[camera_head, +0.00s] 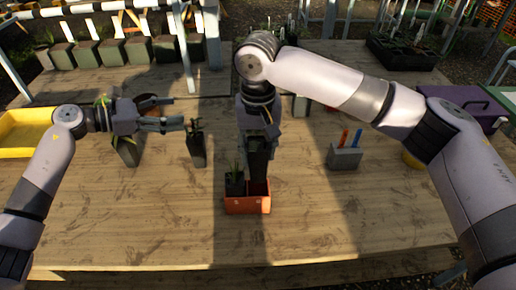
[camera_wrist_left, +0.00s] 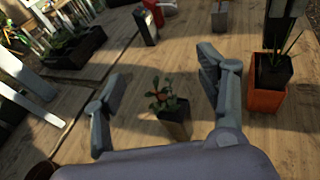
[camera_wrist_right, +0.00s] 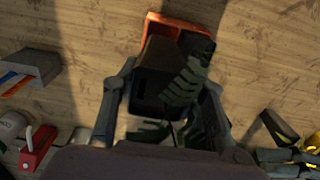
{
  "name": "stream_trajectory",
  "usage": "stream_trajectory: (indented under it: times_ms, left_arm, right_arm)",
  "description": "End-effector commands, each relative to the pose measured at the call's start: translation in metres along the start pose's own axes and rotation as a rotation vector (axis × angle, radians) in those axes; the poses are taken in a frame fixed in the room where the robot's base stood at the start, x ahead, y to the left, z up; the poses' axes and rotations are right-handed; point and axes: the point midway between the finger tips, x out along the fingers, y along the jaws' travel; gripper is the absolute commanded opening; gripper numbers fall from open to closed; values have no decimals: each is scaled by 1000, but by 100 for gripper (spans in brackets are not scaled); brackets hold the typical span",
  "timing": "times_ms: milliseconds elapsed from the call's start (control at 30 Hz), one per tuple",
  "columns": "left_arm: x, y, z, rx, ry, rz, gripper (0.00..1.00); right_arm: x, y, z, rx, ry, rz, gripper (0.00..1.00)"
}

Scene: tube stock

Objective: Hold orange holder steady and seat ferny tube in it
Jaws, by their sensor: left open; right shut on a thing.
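The orange holder (camera_head: 248,205) stands on the table; it also shows in the left wrist view (camera_wrist_left: 266,102) and right wrist view (camera_wrist_right: 180,24). A dark tube with grassy leaves (camera_head: 235,184) sits in its left compartment in the head view. My right gripper (camera_head: 257,138) is shut on the dark ferny tube (camera_wrist_right: 155,88), whose fronds show in the right wrist view. The tube is over the holder's other compartment; whether its lower end is inside is unclear. My left gripper (camera_head: 178,112) is open and empty, left of the holder and apart from it.
A dark tube with a leafy plant (camera_head: 197,148) stands near my left gripper; it also shows in the left wrist view (camera_wrist_left: 175,118). A grey holder with coloured sticks (camera_head: 345,157) stands right. A yellow tray (camera_head: 25,142) is far left. The front table is clear.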

Motion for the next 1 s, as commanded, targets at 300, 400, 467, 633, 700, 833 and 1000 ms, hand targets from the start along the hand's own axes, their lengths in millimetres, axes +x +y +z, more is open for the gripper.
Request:
stream_trajectory:
  times_ms: [300,400,467,633,700,833,1000]
  left_arm:
    - [53,-113,-88,86,169,-293,66]
    - [59,-138,-107,85,194,-357,66]
    - [61,-150,-115,87,205,-386,66]
    - [64,-167,-127,87,219,-429,66]
    - [67,-170,-128,87,221,-434,66]
    - [78,-175,-131,85,219,-434,66]
    - [100,-186,-137,84,219,-434,66]
  right_arm:
    - [0,0,0,0,0,0,6]
    - [0,0,0,0,0,0,6]
    - [0,0,0,0,0,0,6]
    - [0,0,0,0,0,0,6]
    - [0,0,0,0,1,0,6]
    - [0,0,0,0,0,0,6]
    - [0,0,0,0,1,0,6]
